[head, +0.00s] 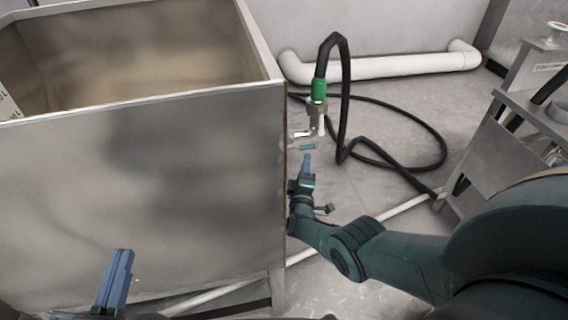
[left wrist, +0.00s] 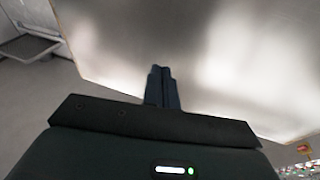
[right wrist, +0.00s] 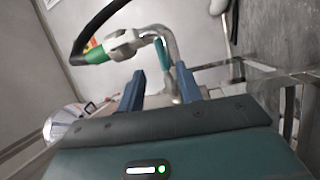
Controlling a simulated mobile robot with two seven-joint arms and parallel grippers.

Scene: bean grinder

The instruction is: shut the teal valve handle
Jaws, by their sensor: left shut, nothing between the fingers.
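The teal valve handle (head: 307,147) is a small bar beside the metal valve (head: 317,120), by the right edge of the steel tank. In the right wrist view the teal handle (right wrist: 162,53) hangs by a bent metal pipe, beyond the fingertips. My right gripper (head: 307,160) is just below the handle in the head view. Its fingers are apart in the right wrist view (right wrist: 160,75), with no visible grip on the handle. My left gripper (head: 123,254) is in front of the tank's near wall; its fingers are together and empty in the left wrist view (left wrist: 161,72).
The big steel tank (head: 150,190) fills the left of the head view. A black hose (head: 345,90) with a green fitting (head: 319,89) rises from the valve and loops across the floor. A white pipe (head: 400,66) runs along the back wall. A metal stand (head: 480,150) is at the right.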

